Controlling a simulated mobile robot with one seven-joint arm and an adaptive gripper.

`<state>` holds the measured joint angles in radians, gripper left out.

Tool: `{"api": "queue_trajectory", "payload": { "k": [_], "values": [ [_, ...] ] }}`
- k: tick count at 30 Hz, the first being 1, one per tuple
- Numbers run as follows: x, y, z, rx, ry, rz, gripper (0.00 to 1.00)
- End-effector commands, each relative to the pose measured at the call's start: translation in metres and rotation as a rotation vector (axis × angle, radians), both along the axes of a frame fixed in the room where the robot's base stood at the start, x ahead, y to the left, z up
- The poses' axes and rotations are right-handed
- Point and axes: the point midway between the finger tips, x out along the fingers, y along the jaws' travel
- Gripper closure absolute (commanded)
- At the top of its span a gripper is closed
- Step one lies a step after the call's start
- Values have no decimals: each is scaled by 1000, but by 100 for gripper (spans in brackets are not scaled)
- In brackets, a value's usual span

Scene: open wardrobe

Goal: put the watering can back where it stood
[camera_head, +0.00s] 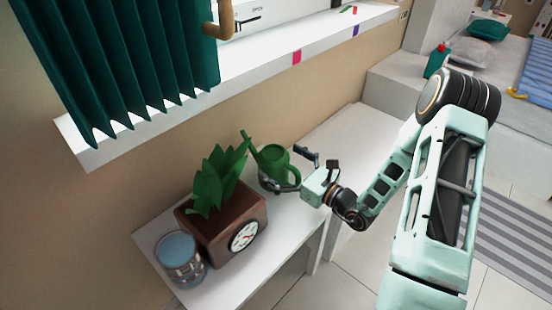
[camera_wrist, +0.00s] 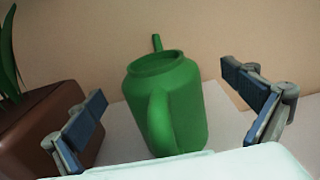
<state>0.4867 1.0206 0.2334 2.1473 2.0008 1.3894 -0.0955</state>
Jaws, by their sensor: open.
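The green watering can (camera_head: 273,160) stands upright on the white shelf, right of the plant pot, with its spout toward the upper left. In the wrist view the watering can (camera_wrist: 178,105) shows its handle side and open top. My gripper (camera_head: 288,170) is open. Its fingers (camera_wrist: 168,92) are to the left and right of the can, with visible gaps on both sides in the wrist view. The palm side faces the handle. I cannot tell how far the fingertips reach along the can.
A brown planter (camera_head: 220,235) with a leafy plant and a dial is close on the left, near the left finger. The wall is behind the can. The white shelf (camera_head: 345,140) is clear to the right.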

Motion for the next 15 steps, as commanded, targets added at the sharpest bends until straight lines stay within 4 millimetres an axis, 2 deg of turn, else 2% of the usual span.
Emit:
{"api": "queue_trajectory", "payload": {
  "k": [15],
  "values": [
    [-19, -19, 0, 1, 1, 0, 0]
  ]
}}
